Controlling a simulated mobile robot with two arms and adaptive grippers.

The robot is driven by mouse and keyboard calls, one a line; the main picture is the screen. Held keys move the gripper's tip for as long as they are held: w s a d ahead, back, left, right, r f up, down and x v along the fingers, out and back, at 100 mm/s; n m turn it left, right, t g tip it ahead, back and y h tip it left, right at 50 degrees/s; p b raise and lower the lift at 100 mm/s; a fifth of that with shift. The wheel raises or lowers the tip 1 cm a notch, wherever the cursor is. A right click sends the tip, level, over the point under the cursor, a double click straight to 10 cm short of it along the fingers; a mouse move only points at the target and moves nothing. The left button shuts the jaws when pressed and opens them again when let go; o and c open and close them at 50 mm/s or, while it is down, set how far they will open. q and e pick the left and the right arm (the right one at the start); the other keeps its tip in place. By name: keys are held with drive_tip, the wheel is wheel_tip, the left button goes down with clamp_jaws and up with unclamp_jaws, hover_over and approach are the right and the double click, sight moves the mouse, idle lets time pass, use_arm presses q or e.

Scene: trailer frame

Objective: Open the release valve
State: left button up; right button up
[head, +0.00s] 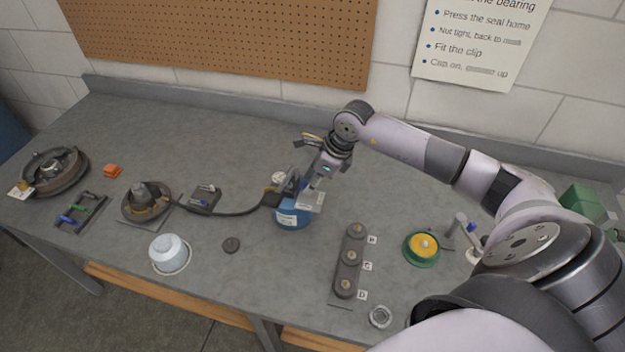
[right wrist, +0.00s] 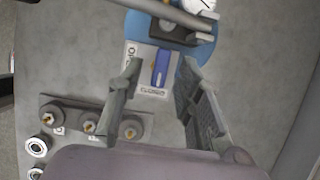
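A blue canister (head: 292,220) with a white label stands on the bench, with a valve on top and a dark hose (head: 237,212) running left. In the right wrist view, the valve's blue lever (right wrist: 161,68) lies over a pale plate (right wrist: 138,54) marked "CLOSED" by its lower end; other lettering at its left is partly hidden. The canister's blue top (right wrist: 203,47) shows behind it. My right gripper (right wrist: 160,68) is open, one finger to each side of the lever in the picture; contact is not visible. In the head view the right gripper (head: 304,172) is over the canister. My left gripper is not in view.
A dark block with several knobs (head: 350,256) stands at front right, near a green-and-yellow round part (head: 422,248). A hub part (head: 147,202) sits further left. The back middle of the bench is clear.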

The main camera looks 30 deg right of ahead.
clamp_jaws()
idle(0.4)
